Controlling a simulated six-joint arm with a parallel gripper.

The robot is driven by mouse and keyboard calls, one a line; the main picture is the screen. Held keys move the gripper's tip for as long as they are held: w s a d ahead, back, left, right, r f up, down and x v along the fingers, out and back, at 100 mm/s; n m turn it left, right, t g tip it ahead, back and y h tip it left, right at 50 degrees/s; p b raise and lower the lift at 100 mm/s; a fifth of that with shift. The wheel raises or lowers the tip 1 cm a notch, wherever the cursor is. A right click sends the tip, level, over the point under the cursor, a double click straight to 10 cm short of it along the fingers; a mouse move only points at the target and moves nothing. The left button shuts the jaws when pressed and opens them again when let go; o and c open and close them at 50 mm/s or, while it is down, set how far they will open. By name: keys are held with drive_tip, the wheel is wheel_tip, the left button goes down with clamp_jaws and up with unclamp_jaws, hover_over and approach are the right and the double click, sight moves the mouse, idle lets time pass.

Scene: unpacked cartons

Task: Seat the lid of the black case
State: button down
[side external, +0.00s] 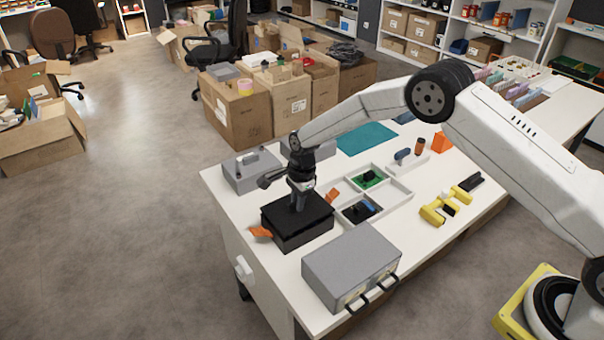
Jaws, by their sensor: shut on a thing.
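The black case (298,238) stands near the left front of the white table, with orange latches (260,232) sticking out at its left and right sides. Its dark flat lid (280,211) lies over the case top, lined up with it or nearly so. I cannot tell at this size whether the lid is flush or a little above the rim. My gripper (298,207) points down at the middle of the lid and is shut on it. The fingertips and the part they grip are too small and dark to make out.
A grey box (350,262) with black handles stands in front, right of the case. A grey case (250,170) stands behind it. A white divided tray (385,190) and yellow parts (445,205) lie to the right. A teal mat (367,138) lies farther back.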

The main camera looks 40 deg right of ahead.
drive_tip(key=shift+f, duration=0.75)
drive_tip(key=c, duration=0.5)
unclamp_jaws()
drive_tip(key=shift+c, duration=0.2)
drive_tip(key=shift+d+r, duration=0.25)
drive_tip(key=shift+r, duration=1.7)
drive_tip(key=shift+d+r, duration=0.2)
drive_tip(key=shift+r, duration=1.7)
